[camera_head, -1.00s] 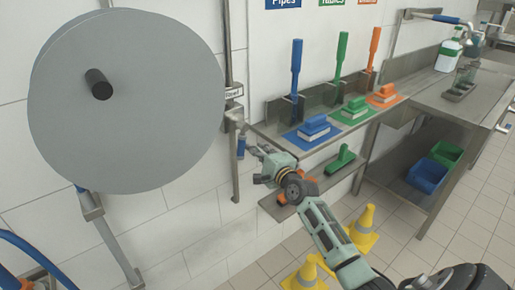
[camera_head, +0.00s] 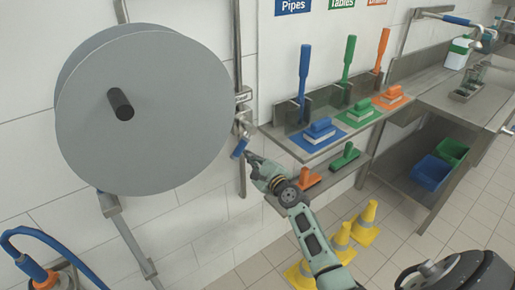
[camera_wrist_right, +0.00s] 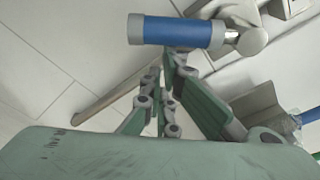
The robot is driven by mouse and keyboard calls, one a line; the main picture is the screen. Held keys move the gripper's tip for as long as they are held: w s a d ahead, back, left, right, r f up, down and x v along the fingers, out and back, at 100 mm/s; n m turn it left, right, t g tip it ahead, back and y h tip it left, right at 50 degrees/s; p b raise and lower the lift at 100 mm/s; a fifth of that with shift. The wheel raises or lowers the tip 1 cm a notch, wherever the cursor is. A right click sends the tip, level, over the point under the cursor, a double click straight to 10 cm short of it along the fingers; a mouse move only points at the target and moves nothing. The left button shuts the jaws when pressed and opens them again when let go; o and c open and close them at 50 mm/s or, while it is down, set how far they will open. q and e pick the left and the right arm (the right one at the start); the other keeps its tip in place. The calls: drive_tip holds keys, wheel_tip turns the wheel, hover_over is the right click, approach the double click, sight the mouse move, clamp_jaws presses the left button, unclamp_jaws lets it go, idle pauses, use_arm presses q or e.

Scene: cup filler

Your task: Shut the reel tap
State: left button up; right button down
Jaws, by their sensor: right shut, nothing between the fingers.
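The reel tap (camera_head: 244,128) is a metal valve on the wall pipe, just right of the big grey reel (camera_head: 140,115) and under a small label. Its blue lever (camera_head: 240,148) slants down to the left. The lever also shows large in the right wrist view (camera_wrist_right: 178,32), lying across the top, with the metal valve body (camera_wrist_right: 240,28) at its right end. My right gripper (camera_head: 248,156) is shut and empty, with its tips beside the lever's lower part. In the wrist view the fingertips (camera_wrist_right: 168,68) are just below the lever; I cannot tell whether they touch. My left gripper is out of view.
Right of the tap, a metal shelf (camera_head: 285,140) holds blue, green and orange brushes; a lower shelf holds more. Yellow cones (camera_head: 342,237) stand on the floor by my right arm. A blue hose (camera_head: 50,240) is at lower left. A steel table is at right.

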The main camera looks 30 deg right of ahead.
sight(235, 154)
drive_tip(key=a+r+m+p, duration=0.1)
drive_tip(key=p, duration=0.1)
drive_tip(key=a+r+m+p, duration=0.1)
drive_tip(key=a+m+p, duration=0.1)
drive_tip(key=a+r+m+y+p, duration=0.1)
drive_tip(key=m+p, duration=0.1)
drive_tip(key=p, duration=0.1)
drive_tip(key=shift+s+a+r, duration=0.1)
drive_tip(key=shift+a+r, duration=0.05)
drive_tip(key=shift+a, duration=0.2)
drive_tip(key=shift+a+r+m+p, duration=0.3)
drive_tip(key=shift+a+m+p, duration=0.1)
drive_tip(key=shift+m+p, duration=0.4)
drive_tip(key=shift+s+a+r+p, duration=0.1)
drive_tip(key=shift+a+r+p, duration=0.3)
drive_tip(key=shift+p, duration=0.2)
